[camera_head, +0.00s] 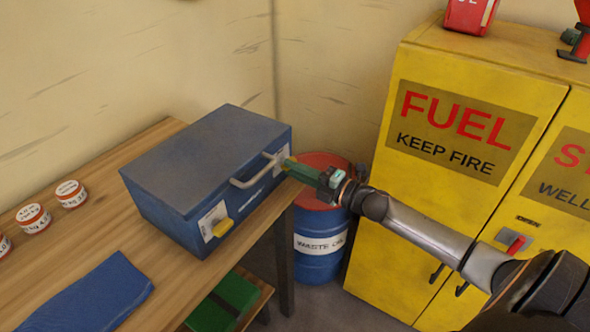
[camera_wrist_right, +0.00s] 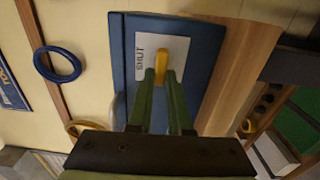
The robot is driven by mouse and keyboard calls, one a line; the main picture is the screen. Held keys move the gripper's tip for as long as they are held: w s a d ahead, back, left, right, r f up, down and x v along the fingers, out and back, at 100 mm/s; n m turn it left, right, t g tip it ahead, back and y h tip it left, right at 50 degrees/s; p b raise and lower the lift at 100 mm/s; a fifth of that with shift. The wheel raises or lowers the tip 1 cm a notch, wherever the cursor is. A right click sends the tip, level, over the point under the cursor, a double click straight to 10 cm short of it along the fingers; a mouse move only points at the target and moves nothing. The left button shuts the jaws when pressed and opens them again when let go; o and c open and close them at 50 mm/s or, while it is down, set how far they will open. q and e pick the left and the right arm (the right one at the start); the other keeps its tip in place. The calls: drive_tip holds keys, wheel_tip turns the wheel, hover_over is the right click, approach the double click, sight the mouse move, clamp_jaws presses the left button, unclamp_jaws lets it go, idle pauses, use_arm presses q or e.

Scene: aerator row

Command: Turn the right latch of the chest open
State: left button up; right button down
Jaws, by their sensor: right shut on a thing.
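A closed blue chest (camera_head: 205,145) with a grey handle (camera_head: 240,182) stands on the wooden bench. A yellow latch (camera_head: 223,228) shows beside a white plate at the left of its front. My right gripper (camera_head: 291,163) is at the right end of the front, where its fingers hide the right latch in the head view. In the right wrist view, the gripper (camera_wrist_right: 162,80) is shut on the yellow right latch (camera_wrist_right: 166,60), which lies between the fingertips beside a white plate reading SHUT (camera_wrist_right: 142,58). My left gripper is not in view.
A blue waste oil drum (camera_head: 318,262) with a red top stands just beyond the bench, below my right arm. A yellow fuel cabinet (camera_head: 440,200) is at the right. Small tins (camera_head: 70,193) and a blue cloth (camera_head: 90,293) lie on the bench (camera_head: 155,268).

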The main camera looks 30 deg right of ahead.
drive_tip(key=c, duration=0.8)
unclamp_jaws()
drive_tip(key=shift+c, duration=0.2)
drive_tip(key=v, duration=1.2)
drive_tip(key=shift+s, duration=0.25)
drive_tip(key=shift+f, duration=0.1)
drive_tip(key=s+a+f+m+g+h, duration=0.2)
drive_tip(key=s+a+f+m, duration=0.15)
drive_tip(key=f+m, duration=0.25)
drive_tip(key=s+a+f+m+g+h+p, duration=0.1)
drive_tip(key=s+a+f+m+h, duration=0.15)
drive_tip(key=a+f+m, duration=0.35)
drive_tip(key=s+a+f+m+g+h, duration=0.1)
drive_tip(key=s+a+f+m+g, duration=0.1)
drive_tip(key=s+a+f+m, duration=0.4)
drive_tip(key=s+a+f+m+g, duration=0.1)
drive_tip(key=a+f+m+g, duration=0.1)
drive_tip(key=a+f, duration=0.2)
drive_tip(key=shift+s+a+f+m+y, duration=0.3)
drive_tip(key=shift+s+a+y, duration=0.15)
drive_tip(key=shift+a, duration=0.75)
